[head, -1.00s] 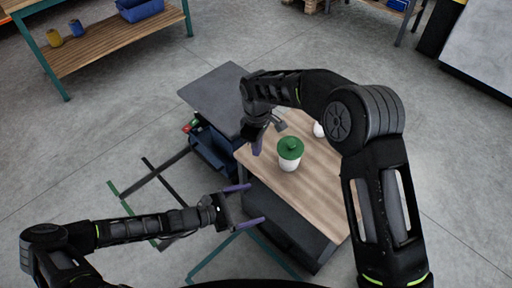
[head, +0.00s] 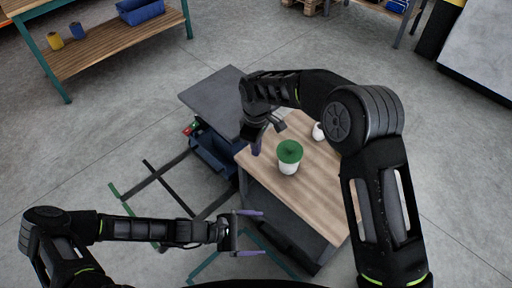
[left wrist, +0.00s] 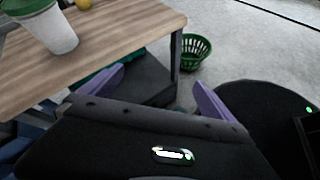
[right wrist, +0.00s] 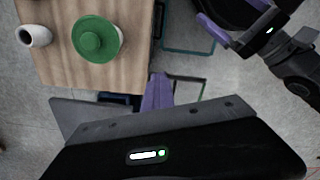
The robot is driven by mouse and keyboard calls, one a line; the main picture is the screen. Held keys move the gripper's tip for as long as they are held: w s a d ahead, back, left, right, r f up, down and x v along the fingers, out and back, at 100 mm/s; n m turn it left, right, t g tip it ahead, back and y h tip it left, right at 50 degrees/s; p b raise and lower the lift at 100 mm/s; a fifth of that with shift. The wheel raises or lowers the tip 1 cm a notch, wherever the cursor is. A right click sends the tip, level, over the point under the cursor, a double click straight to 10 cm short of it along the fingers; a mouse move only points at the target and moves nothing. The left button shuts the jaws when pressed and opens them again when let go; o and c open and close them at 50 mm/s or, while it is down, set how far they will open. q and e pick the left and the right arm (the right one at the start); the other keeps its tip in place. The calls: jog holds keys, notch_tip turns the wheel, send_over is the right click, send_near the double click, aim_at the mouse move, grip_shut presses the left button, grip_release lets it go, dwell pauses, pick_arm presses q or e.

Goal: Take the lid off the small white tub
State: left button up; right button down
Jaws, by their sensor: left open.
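The small white tub (head: 288,168) stands upright on the wooden tabletop with a wide green lid (head: 289,151) on top. In the right wrist view the lid (right wrist: 97,40) shows a round knob at its middle. The tub (left wrist: 58,38) is cut off at the top left of the left wrist view. My left gripper (head: 263,232) is open and empty, off the table's near left side and apart from the tub. My right gripper (head: 256,148) is left of the tub, its fingers (right wrist: 158,92) together with nothing seen between them.
A small white vase (right wrist: 35,37) stands on the wooden table (head: 318,187) near the tub. A yellow thing (left wrist: 83,4) is partly seen there. A dark grey surface (head: 215,92) adjoins behind. A green basket (left wrist: 192,50) is on the floor.

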jog(key=shift+f, duration=0.1)
dwell(0.7)
pick_arm(q)
jog(key=s+a+f+m+g+y, duration=0.2)
jog(key=s+m+g+y, duration=0.15)
jog(key=s+m, duration=0.45)
pick_arm(e)
jog(key=s+d+f+m+y, duration=0.35)
jog(key=s+f+m, duration=0.25)
jog(key=s+f, duration=0.6)
pick_arm(q)
jog(key=s+a+r+m+t+y, duration=0.1)
jog(key=a+r+m+t+y, duration=0.1)
jog(key=a+r+m+y, duration=0.2)
jog(key=a+m, duration=0.1)
jog(key=m, duration=0.2)
jog(key=shift+s, duration=0.2)
pick_arm(e)
jog(key=s+d+f+m, duration=0.2)
jog(key=s+m, duration=0.2)
jog(key=s, duration=0.4)
jog(key=s+d+f+m, duration=0.2)
jog(key=s+f+m, duration=0.1)
jog(key=s, duration=0.6)
jog(key=shift+m+t+y, duration=0.35)
jog(key=shift+m+t, duration=0.05)
jog(key=shift+m, duration=0.5)
